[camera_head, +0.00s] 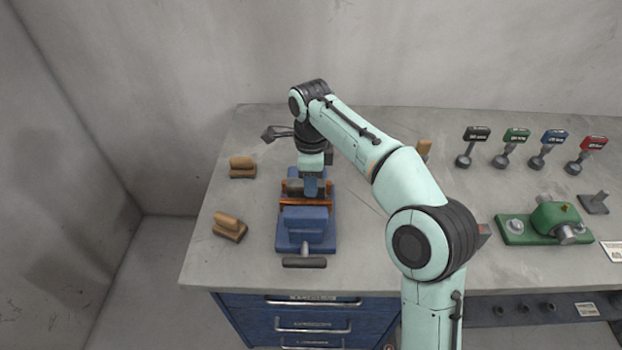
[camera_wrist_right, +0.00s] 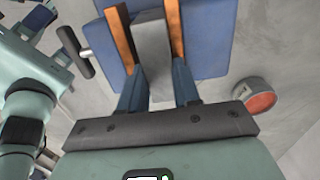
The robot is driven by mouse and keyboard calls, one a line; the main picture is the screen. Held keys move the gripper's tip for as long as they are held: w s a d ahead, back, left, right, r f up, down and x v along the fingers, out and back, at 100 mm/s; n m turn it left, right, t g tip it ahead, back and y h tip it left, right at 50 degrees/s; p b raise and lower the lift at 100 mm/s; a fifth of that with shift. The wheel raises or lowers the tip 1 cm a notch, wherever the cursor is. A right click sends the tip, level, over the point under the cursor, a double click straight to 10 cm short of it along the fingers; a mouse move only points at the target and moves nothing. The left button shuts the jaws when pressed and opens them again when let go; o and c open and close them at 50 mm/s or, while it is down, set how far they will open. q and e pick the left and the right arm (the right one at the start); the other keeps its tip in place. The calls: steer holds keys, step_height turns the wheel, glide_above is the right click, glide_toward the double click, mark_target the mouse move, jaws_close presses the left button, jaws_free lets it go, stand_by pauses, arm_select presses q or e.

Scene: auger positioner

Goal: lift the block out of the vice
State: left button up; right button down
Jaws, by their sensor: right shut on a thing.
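The blue vice (camera_head: 306,238) stands on the left part of the bench, with copper-orange jaw faces (camera_head: 290,204); its handle bar points to the front. In the right wrist view the grey block (camera_wrist_right: 151,45) lies between the two orange jaw faces (camera_wrist_right: 119,36), with narrow gaps seeming to show beside it. My right gripper (camera_head: 311,188) reaches down over the vice from behind. Its blue fingers (camera_wrist_right: 160,88) are shut on the near end of the block. In the head view the gripper mostly hides the block. My left gripper is not in view.
Two tan wooden pieces (camera_head: 229,226) (camera_head: 242,167) lie left of the vice. A grey cylinder with an orange-red face (camera_wrist_right: 258,98) is close to the gripper. A green device (camera_head: 545,222) and several tagged tools (camera_head: 510,148) stand right.

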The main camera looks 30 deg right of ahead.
steer(key=shift+r, duration=0.15)
stand_by(0.3)
steer(key=shift+s+a, duration=0.15)
steer(key=shift+s, duration=0.1)
steer(key=shift+r, duration=0.1)
steer(key=shift+r+p, duration=1.55)
steer(key=shift+r, duration=0.55)
steer(key=shift+r+p, duration=1.2)
steer(key=shift+r, duration=0.65)
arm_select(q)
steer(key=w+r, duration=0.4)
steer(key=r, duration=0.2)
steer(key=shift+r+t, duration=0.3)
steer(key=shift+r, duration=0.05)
